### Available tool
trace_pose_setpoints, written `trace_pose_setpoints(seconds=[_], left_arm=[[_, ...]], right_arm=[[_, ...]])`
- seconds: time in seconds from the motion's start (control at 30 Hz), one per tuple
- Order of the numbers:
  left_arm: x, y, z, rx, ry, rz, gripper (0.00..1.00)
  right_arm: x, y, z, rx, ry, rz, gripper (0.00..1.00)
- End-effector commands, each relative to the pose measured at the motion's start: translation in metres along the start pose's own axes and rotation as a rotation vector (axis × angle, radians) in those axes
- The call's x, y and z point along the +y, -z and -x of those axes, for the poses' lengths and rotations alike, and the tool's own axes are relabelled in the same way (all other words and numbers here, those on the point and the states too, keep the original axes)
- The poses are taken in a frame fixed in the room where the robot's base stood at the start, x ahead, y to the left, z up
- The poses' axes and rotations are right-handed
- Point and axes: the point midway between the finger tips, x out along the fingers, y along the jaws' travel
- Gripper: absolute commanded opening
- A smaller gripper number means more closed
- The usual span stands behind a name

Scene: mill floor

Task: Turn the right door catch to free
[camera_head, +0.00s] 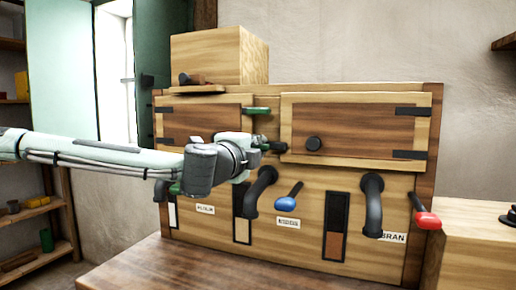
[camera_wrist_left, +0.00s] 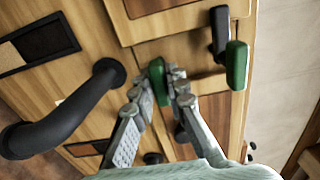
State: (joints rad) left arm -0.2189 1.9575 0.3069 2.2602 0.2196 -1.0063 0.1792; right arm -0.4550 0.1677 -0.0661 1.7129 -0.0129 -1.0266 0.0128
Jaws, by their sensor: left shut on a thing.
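A wooden cabinet (camera_head: 300,230) has a left door (camera_head: 200,120) and a right door (camera_head: 365,112), both closed. My left gripper (camera_head: 258,145) is at the strip between them. It is shut on a green-handled catch, whose green handle (camera_wrist_left: 157,75) shows between the fingers in the left wrist view. A dark part (camera_head: 276,148) beside the fingertips lies at the right door's lower left edge. A second green-handled catch (camera_head: 257,110) sits above the gripper, apart from it; it also shows in the left wrist view (camera_wrist_left: 237,65). The fingers hide part of the held catch.
Two black curved pipes (camera_head: 262,190) (camera_head: 372,200) stick out below the doors. A blue-knobbed lever (camera_head: 287,203) and a red-handled lever (camera_head: 428,220) stand out lower down. A round black knob (camera_head: 313,144) is on the right door. A wooden box (camera_head: 220,57) stands on top.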

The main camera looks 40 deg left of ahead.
Motion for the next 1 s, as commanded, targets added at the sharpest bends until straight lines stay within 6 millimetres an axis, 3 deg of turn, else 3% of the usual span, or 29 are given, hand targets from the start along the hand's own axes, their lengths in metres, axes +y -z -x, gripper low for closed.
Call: trace_pose_setpoints(seconds=[0.33, 1.0], left_arm=[[0.000, 0.000, 0.000, 0.000, 0.001, -0.233, 0.00], [0.000, 0.000, 0.000, -0.001, 0.000, -0.863, 0.00]], right_arm=[[0.003, 0.017, 0.015, 0.024, -0.002, -0.008, 0.40], [0.006, 0.017, 0.036, 0.017, -0.015, -0.005, 0.40]])
